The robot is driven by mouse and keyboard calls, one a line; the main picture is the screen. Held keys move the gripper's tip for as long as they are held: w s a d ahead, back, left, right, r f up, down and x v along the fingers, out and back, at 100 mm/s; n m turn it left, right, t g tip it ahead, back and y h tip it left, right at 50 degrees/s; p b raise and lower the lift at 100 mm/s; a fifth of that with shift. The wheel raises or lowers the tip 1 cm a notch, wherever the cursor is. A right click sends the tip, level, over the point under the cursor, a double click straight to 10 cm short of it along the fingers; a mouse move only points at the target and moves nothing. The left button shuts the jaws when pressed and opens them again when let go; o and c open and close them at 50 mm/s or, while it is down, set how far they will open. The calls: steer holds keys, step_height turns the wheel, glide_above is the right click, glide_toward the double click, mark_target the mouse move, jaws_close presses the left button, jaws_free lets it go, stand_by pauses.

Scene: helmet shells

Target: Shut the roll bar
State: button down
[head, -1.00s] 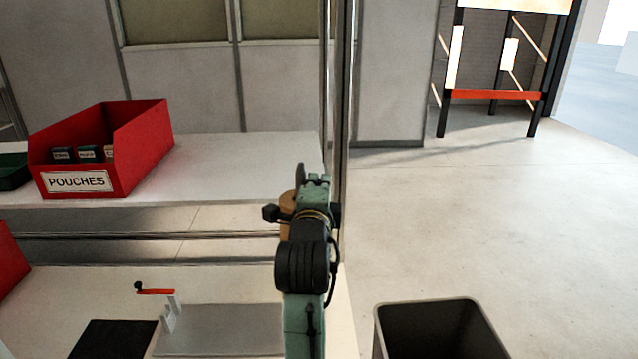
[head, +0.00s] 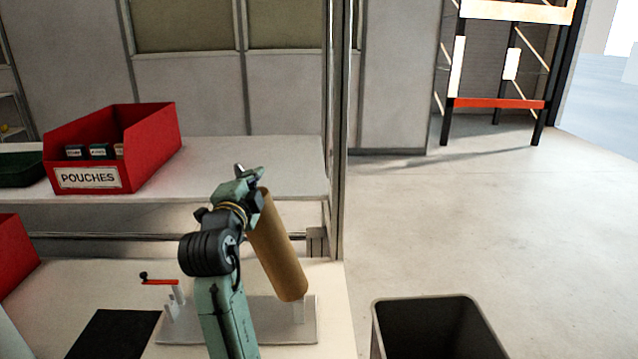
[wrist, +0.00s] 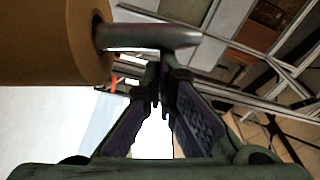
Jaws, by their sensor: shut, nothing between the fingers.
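The roll bar is a metal bar carrying a brown roll (head: 278,250). It stands raised over a light grey base plate (head: 270,335), leaning up to the left from the plate's right post (head: 311,305). A left post with a red lever (head: 160,282) stands at the plate's other end. My gripper (head: 250,177) is at the roll's upper end. In the wrist view, the bar's bare tip (wrist: 150,37) sticks out of the roll (wrist: 50,45), just beyond my fingertips (wrist: 160,85). The fingers are shut and empty; I cannot tell whether they touch the bar.
A red bin labelled POUCHES (head: 115,150) holds small boxes on the back shelf (head: 250,170). Another red bin (head: 15,255) is at the left edge. A black mat (head: 112,335) lies left of the plate. A dark open container (head: 430,330) stands right of the table.

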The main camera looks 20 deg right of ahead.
steer(key=w+a+f+n+t+b, duration=0.1)
steer(key=w+a+f+n+b, duration=0.3)
steer(key=a, duration=0.5)
steer(key=w+a+f+n+b, duration=0.1)
steer(key=a+f+n+b, duration=0.1)
steer(key=a+f+b, duration=0.5)
steer(key=w+a+f+n+y+b, duration=0.1)
steer(key=w+a+f+n+b, duration=0.2)
steer(key=a+f, duration=0.9)
steer(key=shift+f+n+t+b, duration=0.4)
steer(key=shift+f+n+b, duration=1.25)
steer(key=shift+b, duration=1.1)
steer(key=shift+r+n, duration=0.2)
steer(key=shift+n, duration=0.05)
steer(key=shift+r, duration=0.1)
